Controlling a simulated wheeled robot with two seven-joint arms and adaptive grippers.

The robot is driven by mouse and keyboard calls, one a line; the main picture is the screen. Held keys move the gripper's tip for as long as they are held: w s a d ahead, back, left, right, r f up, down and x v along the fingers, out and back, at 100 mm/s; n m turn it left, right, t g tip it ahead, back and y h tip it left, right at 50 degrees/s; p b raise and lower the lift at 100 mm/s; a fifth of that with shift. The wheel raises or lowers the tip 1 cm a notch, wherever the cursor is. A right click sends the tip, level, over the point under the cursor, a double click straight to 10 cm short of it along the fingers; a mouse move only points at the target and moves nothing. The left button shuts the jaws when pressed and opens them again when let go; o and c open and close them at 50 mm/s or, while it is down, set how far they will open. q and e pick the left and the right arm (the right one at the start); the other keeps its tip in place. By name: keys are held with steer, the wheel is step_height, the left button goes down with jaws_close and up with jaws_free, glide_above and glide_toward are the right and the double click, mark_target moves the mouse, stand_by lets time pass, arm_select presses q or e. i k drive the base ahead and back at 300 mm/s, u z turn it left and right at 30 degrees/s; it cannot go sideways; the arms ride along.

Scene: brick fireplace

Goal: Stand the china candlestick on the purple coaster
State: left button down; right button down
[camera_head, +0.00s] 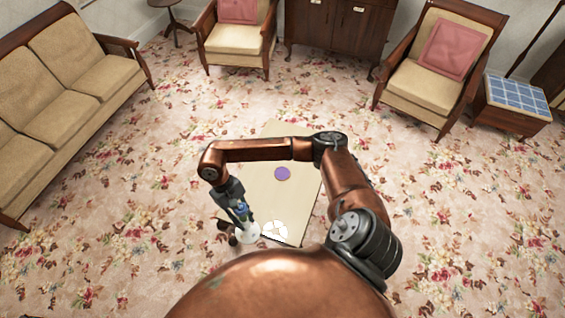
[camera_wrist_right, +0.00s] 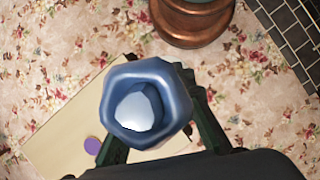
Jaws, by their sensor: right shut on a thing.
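My right gripper (camera_head: 238,207) is shut on the china candlestick (camera_head: 248,235), near the table's front left corner. The candlestick's pale base shows below the fingers in the head view; whether it touches the table, I cannot tell. In the wrist view its blue, many-sided, hollow top (camera_wrist_right: 146,100) faces the camera between the dark fingers (camera_wrist_right: 160,125). The purple coaster (camera_head: 283,174) lies flat and bare on the table, farther back and to the right of the gripper. It also shows in the wrist view (camera_wrist_right: 92,146), partly hidden by a finger. My left gripper is out of view.
The pale table (camera_head: 262,198) is narrow. A round white item (camera_head: 275,231) lies at its front edge, just right of the candlestick. My right arm crosses over the table. A sofa (camera_head: 75,70) and armchairs (camera_head: 432,75) stand well back; flowered carpet lies between.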

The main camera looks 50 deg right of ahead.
mark_target(282, 173)
steer(key=z, duration=0.4)
steer(key=i, duration=1.25)
steer(key=z, duration=0.45)
